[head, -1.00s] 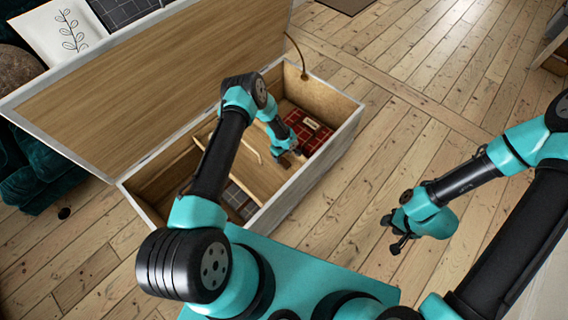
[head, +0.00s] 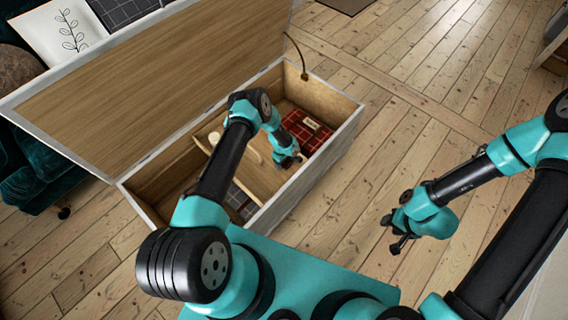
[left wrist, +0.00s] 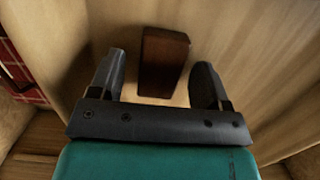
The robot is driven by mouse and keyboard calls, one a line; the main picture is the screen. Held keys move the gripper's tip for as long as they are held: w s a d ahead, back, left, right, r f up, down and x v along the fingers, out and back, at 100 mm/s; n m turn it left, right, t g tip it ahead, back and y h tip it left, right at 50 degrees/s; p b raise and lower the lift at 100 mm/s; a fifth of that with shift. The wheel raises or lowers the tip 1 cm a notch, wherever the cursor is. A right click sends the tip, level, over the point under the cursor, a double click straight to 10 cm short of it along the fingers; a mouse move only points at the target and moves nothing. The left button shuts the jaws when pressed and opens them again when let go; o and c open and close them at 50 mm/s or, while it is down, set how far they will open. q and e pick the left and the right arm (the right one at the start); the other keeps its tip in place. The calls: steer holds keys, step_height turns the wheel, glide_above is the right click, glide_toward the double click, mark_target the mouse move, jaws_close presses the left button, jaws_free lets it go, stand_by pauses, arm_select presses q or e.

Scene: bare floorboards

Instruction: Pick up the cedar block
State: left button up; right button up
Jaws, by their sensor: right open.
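A dark reddish-brown block (left wrist: 163,60), which looks like the cedar block, lies on a pale wooden surface in the left wrist view. My left gripper (left wrist: 159,68) is open, with one finger on each side of the block in the picture and a gap at both sides. I cannot tell how far above the surface the fingertips are. In the head view my left gripper (head: 291,161) is down inside the open chest (head: 318,160), and the block is not discernible there. My right gripper (head: 396,233) is open and empty, over the floor right of the chest.
A red checked cloth (head: 300,130) with a small pale piece (head: 311,123) on it lies in the chest's right end. A curved pale piece (head: 252,150) stands on the inner board. The chest's raised lid (head: 150,80) stands behind.

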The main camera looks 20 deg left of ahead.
arm_select(q)
steer(key=c, duration=0.9)
steer(key=shift+r, duration=0.15)
steer(key=shift+c, duration=0.2)
step_height(320, 180, up, 10)
stand_by(0.5)
